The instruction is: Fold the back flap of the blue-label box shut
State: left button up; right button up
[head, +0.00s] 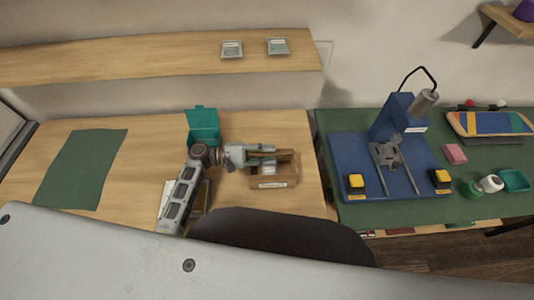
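The open cardboard box (287,174) stands on the wooden table right of the middle, with a pale label on its front; its print is too small to read and I cannot make out blue on it. Something whitish shows inside. My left gripper (270,153) reaches in from the left and lies over the back left of the box, covering much of its back edge. I cannot tell the back flap apart from the fingers, whether they touch it, or whether they are open. My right gripper is not in view.
An open teal box (203,127) stands just behind my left arm. A green mat (82,168) lies at the left. A dark chair back (280,230) rises in front of the box. A blue press fixture (380,160) stands on the green bench at the right. A shelf (150,60) runs above.

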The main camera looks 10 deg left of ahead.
pick_arm(q)
jog(key=shift+a, duration=0.1)
jog(key=s+a, duration=0.2)
jog(key=a, duration=0.9)
jog(key=shift+s+a, duration=0.15)
jog(key=shift+a, duration=0.15)
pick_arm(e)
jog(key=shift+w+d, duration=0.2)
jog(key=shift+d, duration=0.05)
pick_arm(q)
jog(key=shift+a+f, duration=0.1)
